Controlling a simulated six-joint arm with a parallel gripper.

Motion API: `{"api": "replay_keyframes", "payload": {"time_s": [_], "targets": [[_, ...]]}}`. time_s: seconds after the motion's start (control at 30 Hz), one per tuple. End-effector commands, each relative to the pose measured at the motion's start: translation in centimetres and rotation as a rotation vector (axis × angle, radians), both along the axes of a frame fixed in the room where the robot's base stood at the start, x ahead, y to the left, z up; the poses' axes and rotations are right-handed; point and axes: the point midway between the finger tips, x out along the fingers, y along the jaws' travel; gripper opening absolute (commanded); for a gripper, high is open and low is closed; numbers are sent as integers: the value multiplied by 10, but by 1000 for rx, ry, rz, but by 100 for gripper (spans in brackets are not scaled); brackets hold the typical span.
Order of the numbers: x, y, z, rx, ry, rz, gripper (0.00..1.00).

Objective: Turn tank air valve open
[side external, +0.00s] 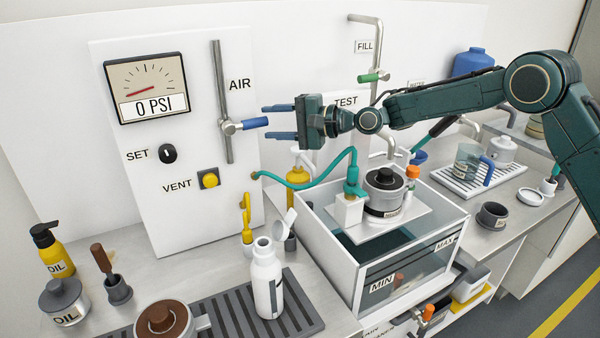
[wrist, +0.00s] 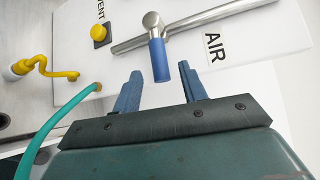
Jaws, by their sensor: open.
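The air valve's blue handle (side external: 255,122) sticks out to the right from its metal pipe (side external: 222,100) on the white panel, beside the AIR label (side external: 240,84). In the wrist view the blue handle (wrist: 159,60) points toward my gripper. My gripper (side external: 281,121) is open in front of the panel, to the right of the handle. In the wrist view my gripper's two blue fingers (wrist: 158,88) stand on either side of the handle's end, with gaps on both sides. The gauge (side external: 147,88) reads 0 PSI.
The panel also has a SET knob (side external: 168,153) and a yellow VENT button (side external: 209,180). A teal hose (side external: 310,183) runs below my gripper to the test tank (side external: 390,260). The green FILL valve handle (side external: 370,77) is above and right of my gripper. A white bottle (side external: 266,280) stands lower down.

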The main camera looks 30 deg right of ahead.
Motion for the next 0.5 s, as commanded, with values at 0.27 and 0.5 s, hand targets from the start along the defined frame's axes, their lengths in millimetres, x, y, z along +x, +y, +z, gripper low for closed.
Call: {"api": "replay_keyframes", "payload": {"time_s": [0.27,0.5], "targets": [[19,21,-4,0,-1,2,42],[29,30,-6,0,1,1,42]]}}
